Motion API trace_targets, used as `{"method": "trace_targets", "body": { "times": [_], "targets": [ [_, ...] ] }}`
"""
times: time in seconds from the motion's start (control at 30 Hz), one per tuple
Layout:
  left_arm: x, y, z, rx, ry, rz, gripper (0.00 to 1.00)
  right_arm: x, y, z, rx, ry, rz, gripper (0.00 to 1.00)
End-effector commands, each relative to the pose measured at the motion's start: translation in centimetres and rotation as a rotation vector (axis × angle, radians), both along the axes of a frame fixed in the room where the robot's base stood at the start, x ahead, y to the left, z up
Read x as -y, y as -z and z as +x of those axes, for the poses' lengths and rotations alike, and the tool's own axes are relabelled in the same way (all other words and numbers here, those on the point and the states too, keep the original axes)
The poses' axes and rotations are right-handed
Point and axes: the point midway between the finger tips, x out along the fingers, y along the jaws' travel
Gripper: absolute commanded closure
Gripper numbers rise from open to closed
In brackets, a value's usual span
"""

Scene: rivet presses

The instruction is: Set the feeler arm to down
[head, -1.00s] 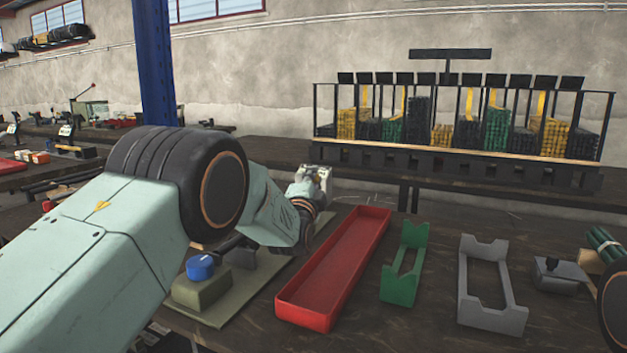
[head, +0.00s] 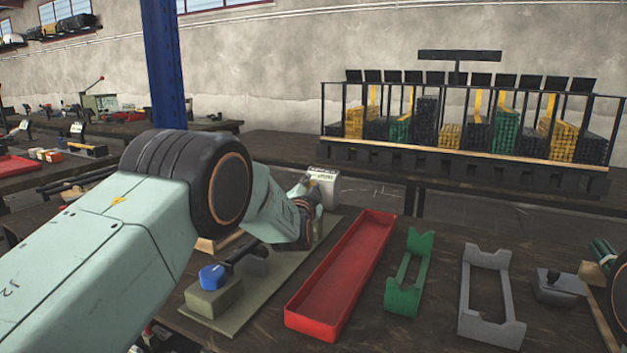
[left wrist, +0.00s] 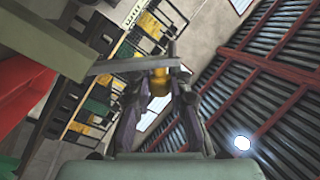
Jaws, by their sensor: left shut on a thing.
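My left gripper (head: 314,190) reaches over the far end of an olive base plate (head: 253,309), in front of a pale grey box (head: 325,175). In the left wrist view, its two dark fingers (left wrist: 158,84) are closed on a yellow piece (left wrist: 159,82). A thin grey bar (left wrist: 132,65) crosses at the fingertips; it looks like the feeler arm, though I cannot tell its exact angle. In the head view the held part is hidden behind my wrist.
A blue knob (head: 212,276) on an olive block stands at the plate's near end. A long red tray (head: 372,219), a green holder (head: 402,299) and a grey holder (head: 492,331) lie to the right. A rivet rack (head: 465,162) stands behind.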

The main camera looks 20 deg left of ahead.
Motion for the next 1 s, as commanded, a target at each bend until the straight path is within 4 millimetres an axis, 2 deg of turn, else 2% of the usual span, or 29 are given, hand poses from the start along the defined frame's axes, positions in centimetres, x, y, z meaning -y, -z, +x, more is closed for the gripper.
{"method": "trace_targets", "body": {
  "times": [0.3,0.73,0.77,1.0],
  "targets": [
    [-0.49,0.29,0.08,-0.018,0.0,-0.084,1.0,0.01,-0.75,0.0,0.0,0.0,0.0,0.6],
    [-0.51,0.36,0.09,-0.019,0.0,-0.091,1.0,0.01,-0.75,0.0,0.0,0.0,0.0,0.6],
    [-0.51,0.36,0.09,-0.019,0.0,-0.091,0.79,0.01,-0.75,0.0,0.0,0.0,0.0,0.6],
    [-0.51,0.29,0.09,-0.018,0.0,-0.09,0.59,0.01,-0.75,0.0,0.0,0.0,0.0,0.6]
  ]
}}
